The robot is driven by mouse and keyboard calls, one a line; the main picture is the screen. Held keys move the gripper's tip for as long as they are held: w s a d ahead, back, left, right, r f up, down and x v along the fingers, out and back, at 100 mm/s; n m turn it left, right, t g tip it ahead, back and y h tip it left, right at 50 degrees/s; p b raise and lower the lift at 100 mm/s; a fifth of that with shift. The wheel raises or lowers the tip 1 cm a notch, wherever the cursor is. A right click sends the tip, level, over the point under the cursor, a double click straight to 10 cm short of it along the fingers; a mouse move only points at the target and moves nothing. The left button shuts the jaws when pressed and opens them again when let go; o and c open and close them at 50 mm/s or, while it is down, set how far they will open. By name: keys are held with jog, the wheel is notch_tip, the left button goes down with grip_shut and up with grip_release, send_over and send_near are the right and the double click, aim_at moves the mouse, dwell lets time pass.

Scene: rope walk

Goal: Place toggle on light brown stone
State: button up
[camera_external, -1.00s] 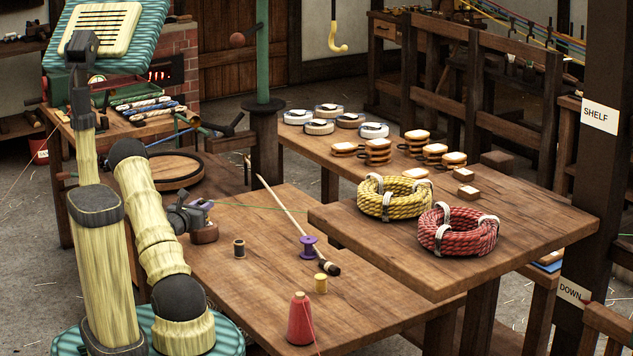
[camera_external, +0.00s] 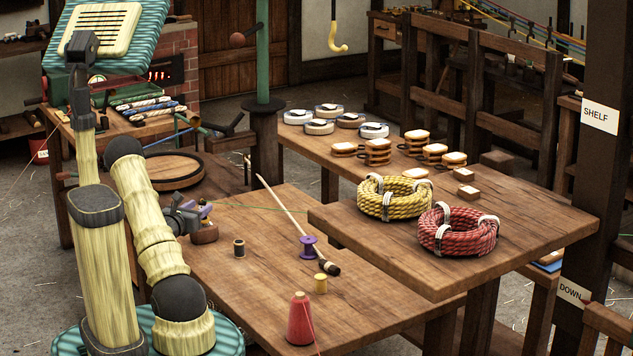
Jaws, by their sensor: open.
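My gripper (camera_external: 197,216) is at the left edge of the front wooden table, low over the tabletop. Its fingers are small and dark here, and I make out nothing held between them. A reddish-brown rounded piece (camera_external: 204,235) lies on the table just below and beside the gripper, partly hidden by it; I cannot tell if it is a stone. A small purple bit (camera_external: 206,209) shows at the fingertips; I cannot tell if it is the toggle or whether it touches them. I cannot single out a light brown stone for certain.
On the front table (camera_external: 260,300) stand a dark spool (camera_external: 239,248), a purple spool (camera_external: 308,247), a yellow spool (camera_external: 320,284), a red thread cone (camera_external: 300,320) and a slanting stick (camera_external: 285,215). The rear table holds a yellow rope coil (camera_external: 394,198) and a red one (camera_external: 457,231).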

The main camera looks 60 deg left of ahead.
jog(key=v, duration=0.9)
jog(key=shift+s+d, duration=0.1)
jog(key=shift+d, duration=0.1)
dwell(0.3)
